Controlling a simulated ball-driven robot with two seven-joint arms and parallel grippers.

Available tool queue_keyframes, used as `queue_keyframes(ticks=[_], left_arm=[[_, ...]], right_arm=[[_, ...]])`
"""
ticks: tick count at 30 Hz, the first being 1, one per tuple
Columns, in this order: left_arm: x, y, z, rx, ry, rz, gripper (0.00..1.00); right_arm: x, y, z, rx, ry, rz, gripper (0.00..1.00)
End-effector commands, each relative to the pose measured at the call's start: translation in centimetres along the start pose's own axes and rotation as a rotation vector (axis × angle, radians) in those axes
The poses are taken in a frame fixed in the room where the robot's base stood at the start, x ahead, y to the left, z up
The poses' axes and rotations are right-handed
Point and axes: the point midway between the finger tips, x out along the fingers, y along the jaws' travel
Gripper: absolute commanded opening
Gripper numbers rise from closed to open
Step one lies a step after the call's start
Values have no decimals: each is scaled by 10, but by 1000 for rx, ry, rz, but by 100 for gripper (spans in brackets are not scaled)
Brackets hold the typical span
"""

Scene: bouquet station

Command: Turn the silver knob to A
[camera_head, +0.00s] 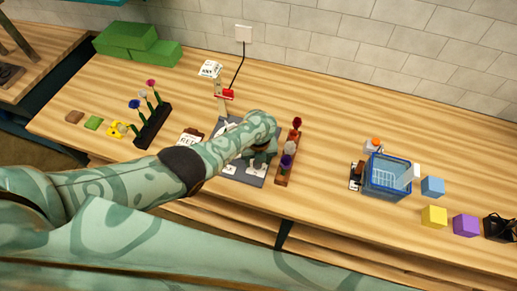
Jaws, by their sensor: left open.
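My left arm reaches in from the left, and its open gripper (260,163) is low over a dark grey panel (248,181) with pale markings near the middle of the bench. The gripper and forearm cover much of the panel. I cannot make out the silver knob or a letter A; whether the knob is behind my gripper I cannot tell. I cannot tell whether the fingers touch anything. My right gripper is not in view.
A brown rack with flowers (282,180) stands just right of the panel. A black flower rack (152,127) is to the left. A blue basket (389,188) and coloured cubes are at the right. A red-topped device (224,94) is behind. Bare wood (325,150) lies between rack and basket.

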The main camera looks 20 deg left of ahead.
Motion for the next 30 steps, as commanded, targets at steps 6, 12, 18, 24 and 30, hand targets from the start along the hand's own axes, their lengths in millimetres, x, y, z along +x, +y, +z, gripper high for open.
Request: queue_keyframes(ticks=[6,12,18,24,30], left_arm=[[-57,-1,0,0,-3,-4,50],[-110,-1,0,-1,-3,-5,50],[-145,-1,0,0,-2,-3,50],[-157,-1,-1,0,-1,-2,50],[-157,-1,-1,0,-1,-2,50]], right_arm=[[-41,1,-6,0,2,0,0],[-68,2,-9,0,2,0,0],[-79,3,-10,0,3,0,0],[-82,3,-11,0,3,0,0],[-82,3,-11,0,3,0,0]])
